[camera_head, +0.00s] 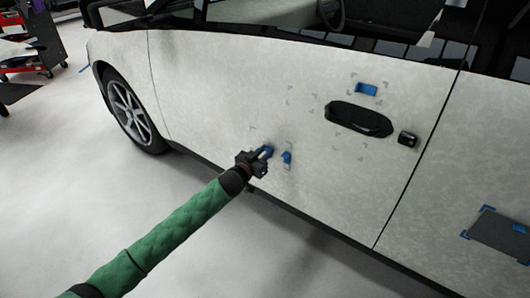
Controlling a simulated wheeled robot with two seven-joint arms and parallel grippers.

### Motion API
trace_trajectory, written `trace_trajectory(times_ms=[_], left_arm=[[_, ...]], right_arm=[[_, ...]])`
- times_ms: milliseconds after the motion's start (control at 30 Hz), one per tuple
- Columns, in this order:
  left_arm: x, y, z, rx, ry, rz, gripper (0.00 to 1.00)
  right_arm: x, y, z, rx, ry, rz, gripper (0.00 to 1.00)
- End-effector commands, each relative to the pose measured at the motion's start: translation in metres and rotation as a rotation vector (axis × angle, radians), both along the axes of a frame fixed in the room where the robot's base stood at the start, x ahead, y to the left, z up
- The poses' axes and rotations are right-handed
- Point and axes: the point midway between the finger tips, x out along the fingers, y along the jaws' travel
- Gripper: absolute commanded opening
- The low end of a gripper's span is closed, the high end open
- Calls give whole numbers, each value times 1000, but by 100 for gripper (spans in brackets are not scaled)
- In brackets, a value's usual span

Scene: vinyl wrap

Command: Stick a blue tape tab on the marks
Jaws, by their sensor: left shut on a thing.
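My left gripper (264,155), on a green-sleeved arm, is at the lower part of the car door (220,85). It is shut on a blue tape tab (266,151), close to the door surface; I cannot tell whether the tab touches the door. Another blue tab (287,157) is on the door just right of the gripper, among small corner marks. A third blue tab (367,90) is above the black door handle (358,119). More faint corner marks (290,90) show on the door around the handle. My right gripper is not in view.
A small black block (408,138) is on the door right of the handle. A dark panel (500,233) with blue corner pieces is at the lower right. The front wheel (130,110) is at the left, and a red cart (25,60) stands behind. The floor in front is clear.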

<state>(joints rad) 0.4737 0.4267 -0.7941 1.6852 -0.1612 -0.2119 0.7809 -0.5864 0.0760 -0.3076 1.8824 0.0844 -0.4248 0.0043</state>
Motion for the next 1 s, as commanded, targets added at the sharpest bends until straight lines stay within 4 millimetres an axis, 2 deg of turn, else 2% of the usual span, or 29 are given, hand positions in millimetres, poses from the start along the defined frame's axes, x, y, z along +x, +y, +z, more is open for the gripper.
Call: trace_trajectory(times_ms=[1000], left_arm=[[-11, 8, 1, 1, 1, 0, 0]], right_arm=[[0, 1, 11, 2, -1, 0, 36]])
